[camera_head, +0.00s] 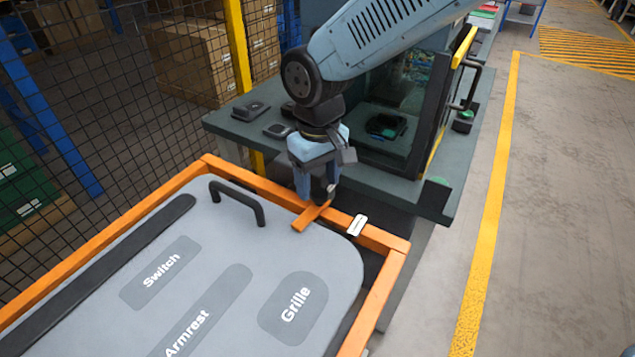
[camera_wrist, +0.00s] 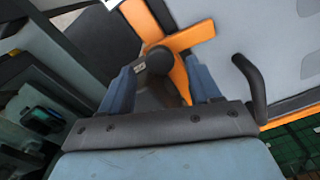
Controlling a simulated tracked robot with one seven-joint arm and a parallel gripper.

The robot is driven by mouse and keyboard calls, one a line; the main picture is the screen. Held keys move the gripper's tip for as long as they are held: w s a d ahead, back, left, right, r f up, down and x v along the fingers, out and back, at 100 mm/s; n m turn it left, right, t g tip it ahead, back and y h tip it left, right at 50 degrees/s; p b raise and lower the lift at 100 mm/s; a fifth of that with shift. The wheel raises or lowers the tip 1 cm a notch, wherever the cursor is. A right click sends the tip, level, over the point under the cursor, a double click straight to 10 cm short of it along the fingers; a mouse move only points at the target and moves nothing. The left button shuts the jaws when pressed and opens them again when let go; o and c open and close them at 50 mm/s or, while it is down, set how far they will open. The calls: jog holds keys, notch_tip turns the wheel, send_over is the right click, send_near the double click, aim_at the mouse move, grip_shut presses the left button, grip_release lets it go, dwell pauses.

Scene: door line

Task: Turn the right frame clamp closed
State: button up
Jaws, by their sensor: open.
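The right frame clamp (camera_head: 309,217) is a short orange bar on the frame's far rail, angled with one end over the grey door panel (camera_head: 330,252). In the wrist view the clamp (camera_wrist: 192,36) shows with a round black knob (camera_wrist: 158,60) at its inner end. My gripper (camera_head: 317,192) is right above the clamp, pointing down. In the wrist view my gripper (camera_wrist: 162,82) is open, with its two blue fingers apart on either side of the knob. I cannot tell whether either finger touches it.
The orange frame (camera_head: 384,307) surrounds the panel. A black handle (camera_head: 240,198) rises from the panel left of the clamp, and a white tag (camera_head: 357,225) sits on the rail to the right. A dark bench (camera_head: 235,122) with a glazed cabinet stands behind. Open floor (camera_head: 560,200) lies right.

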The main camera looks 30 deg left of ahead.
aim_at(320, 190)
notch_tip(320, 190, up, 12)
jog(key=shift+r, duration=0.15)
jog(key=shift+w+d, duration=0.1)
jog(key=shift+w, duration=0.05)
dwell(0.5)
